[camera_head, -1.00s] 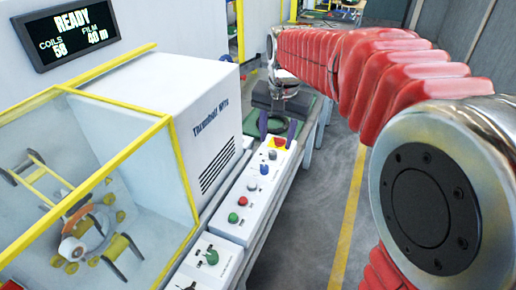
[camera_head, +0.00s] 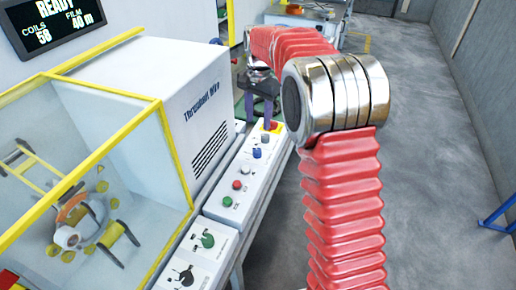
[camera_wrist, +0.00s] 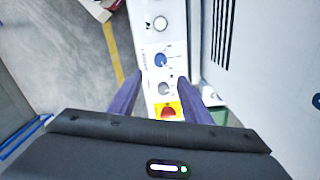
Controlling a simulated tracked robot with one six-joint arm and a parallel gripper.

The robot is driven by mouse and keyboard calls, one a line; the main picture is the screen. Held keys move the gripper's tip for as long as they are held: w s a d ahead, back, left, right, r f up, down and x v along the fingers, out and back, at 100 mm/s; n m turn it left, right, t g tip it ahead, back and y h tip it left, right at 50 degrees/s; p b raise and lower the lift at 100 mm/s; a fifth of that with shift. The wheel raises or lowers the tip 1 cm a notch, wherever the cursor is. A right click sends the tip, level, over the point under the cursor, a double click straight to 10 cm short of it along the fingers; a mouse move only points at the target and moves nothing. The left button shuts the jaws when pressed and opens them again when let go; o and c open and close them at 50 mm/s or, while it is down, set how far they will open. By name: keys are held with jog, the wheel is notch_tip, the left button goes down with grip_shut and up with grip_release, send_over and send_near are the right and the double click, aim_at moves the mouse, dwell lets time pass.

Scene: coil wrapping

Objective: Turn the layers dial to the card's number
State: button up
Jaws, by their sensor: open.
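The control panel (camera_head: 214,207) runs along the front of the white machine. It carries a green dial (camera_head: 207,240) and a black dial (camera_head: 185,276) at its near end. A blue knob (camera_head: 257,153) and a grey knob (camera_head: 265,139) sit at its far end. I cannot read which one is the layers dial, and I cannot make out a card. My gripper (camera_head: 257,118) is open and empty at the panel's far end. In the wrist view, its fingers (camera_wrist: 162,78) stand either side of the panel strip, with the blue knob (camera_wrist: 161,60) and grey knob (camera_wrist: 165,88) between them in the picture.
A red button on yellow (camera_wrist: 168,112) lies close to my gripper. Red (camera_head: 237,184) and green (camera_head: 227,201) buttons are mid-panel. A display (camera_head: 52,22) reads READY, coils 58, film 40 m. A yellow-framed clear guard (camera_head: 130,150) stands left. Floor (camera_head: 425,150) to the right is clear.

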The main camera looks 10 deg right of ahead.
aim_at(258, 151)
dwell(0.3)
notch_tip(258, 151, down, 14)
jog(key=shift+w+a+r, duration=0.1)
dwell(0.7)
jog(key=shift+c, duration=0.6)
jog(key=c, duration=0.9)
jog(key=shift+d, duration=0.2)
jog(key=shift+c, duration=0.3)
jog(key=shift+a, duration=0.1)
